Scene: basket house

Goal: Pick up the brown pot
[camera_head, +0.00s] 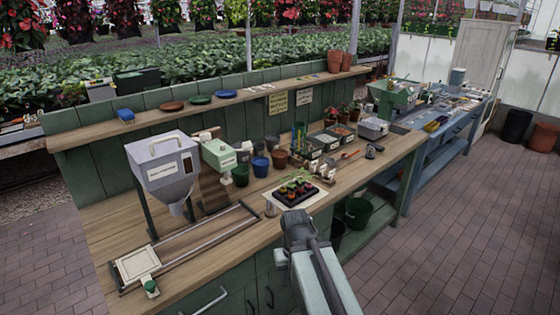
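A small brown pot (279,159) stands upright on the wooden workbench (232,250). It is in a row with a blue pot (260,167) and a green pot (240,175) to its left. My gripper (296,219) is at the front of the bench, nearer to the camera than the pot and apart from it. The arm hides the fingertips, so I cannot tell if it is open or shut. No object shows in it.
A black seedling tray (308,194) lies between my gripper and the pots. A grey hopper (165,170) stands at the left. Several tools and boxes fill the bench's right side. Terracotta pots (334,62) stand on the back shelf. The paved floor (450,235) at the right is clear.

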